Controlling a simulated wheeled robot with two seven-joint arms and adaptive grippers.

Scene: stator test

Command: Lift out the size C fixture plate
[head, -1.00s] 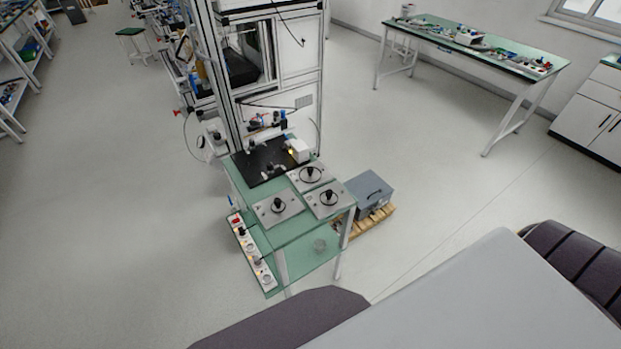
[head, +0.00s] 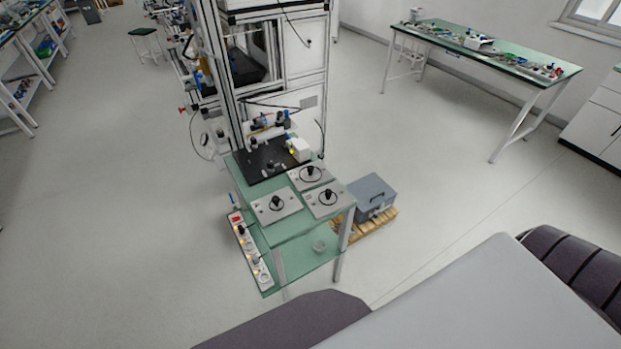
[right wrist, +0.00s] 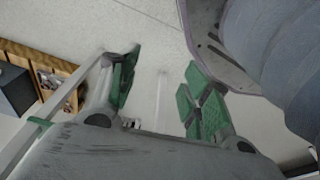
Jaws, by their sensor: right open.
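Three square grey fixture plates with black knobs lie flat on the green-topped table (head: 279,233) in the head view. One is front left (head: 291,203), one front right (head: 341,196), and one at the back (head: 296,180). I cannot read any size marking, so I cannot tell which is size C. My right gripper (right wrist: 160,82) shows in the right wrist view, open and empty, its green-padded fingers apart above bare floor. It is away from the plates, which are not in that view. My left gripper is not in view.
A black board (head: 252,167) with small fittings and a white block (head: 299,148) sit behind the plates. A tall framed machine (head: 236,110) stands behind. A grey box (head: 371,194) on a wooden pallet (head: 378,221) is right of the table. The floor around is mostly clear.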

